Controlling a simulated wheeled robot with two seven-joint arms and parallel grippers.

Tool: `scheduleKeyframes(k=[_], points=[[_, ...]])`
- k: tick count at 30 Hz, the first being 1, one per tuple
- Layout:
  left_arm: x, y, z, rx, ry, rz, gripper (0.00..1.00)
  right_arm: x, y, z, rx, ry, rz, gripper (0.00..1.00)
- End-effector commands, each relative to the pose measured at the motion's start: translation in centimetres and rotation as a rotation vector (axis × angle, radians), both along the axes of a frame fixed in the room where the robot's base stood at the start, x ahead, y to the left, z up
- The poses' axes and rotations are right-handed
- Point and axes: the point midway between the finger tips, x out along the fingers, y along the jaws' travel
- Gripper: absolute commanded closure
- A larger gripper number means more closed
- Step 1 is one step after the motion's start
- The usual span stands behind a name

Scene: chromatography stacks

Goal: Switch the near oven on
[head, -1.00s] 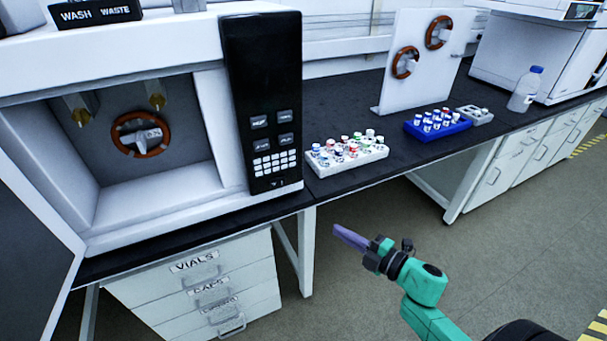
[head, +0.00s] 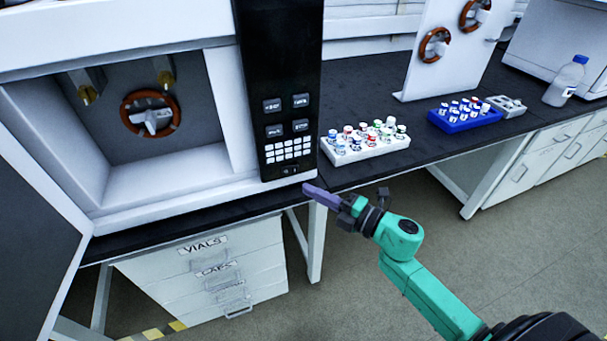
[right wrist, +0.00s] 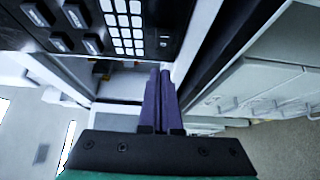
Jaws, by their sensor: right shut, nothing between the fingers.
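The near oven (head: 150,206) is a white box at the left of the head view with its door (head: 38,230) open. Its black control panel (head: 281,75) has grey buttons, a white keypad (head: 288,150) and a small dark part, possibly a switch, near the bottom edge. The panel also shows at the top of the right wrist view (right wrist: 150,12), with a small dark rectangle (right wrist: 164,42) below the keypad. My right gripper (head: 309,190) is shut and empty, with purple fingers just below the panel's lower right corner; contact cannot be told. Its fingers show in the right wrist view (right wrist: 160,75). My left gripper is out of view.
A white vial rack (head: 366,154) stands on the dark bench right of the oven. A blue rack (head: 465,125), grey tray (head: 508,112) and bottle (head: 566,82) stand farther right. Drawers (head: 205,284) are below the oven. A coil hangs inside it (head: 125,117).

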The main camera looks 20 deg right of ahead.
Motion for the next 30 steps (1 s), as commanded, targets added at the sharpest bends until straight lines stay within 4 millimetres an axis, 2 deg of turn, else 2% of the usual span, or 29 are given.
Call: scheduleKeyframes(k=[3, 9, 21, 27, 30], points=[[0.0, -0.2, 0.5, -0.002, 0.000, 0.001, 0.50, 2.2, 1.5, 0.4, 0.000, -0.004, -0.001, 1.00], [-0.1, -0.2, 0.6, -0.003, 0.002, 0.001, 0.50, 5.1, 0.8, 0.1, 0.000, 0.000, -0.002, 1.00], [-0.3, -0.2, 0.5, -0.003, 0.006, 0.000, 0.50, 5.7, 0.7, -0.1, 0.000, 0.001, 0.002, 1.00], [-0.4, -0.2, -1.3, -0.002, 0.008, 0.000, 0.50, 6.7, 0.4, -0.4, -0.003, -0.004, 0.101, 1.00], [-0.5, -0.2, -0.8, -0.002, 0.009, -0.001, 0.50, 6.5, 0.5, -0.1, 0.001, 0.000, 0.096, 1.00]])
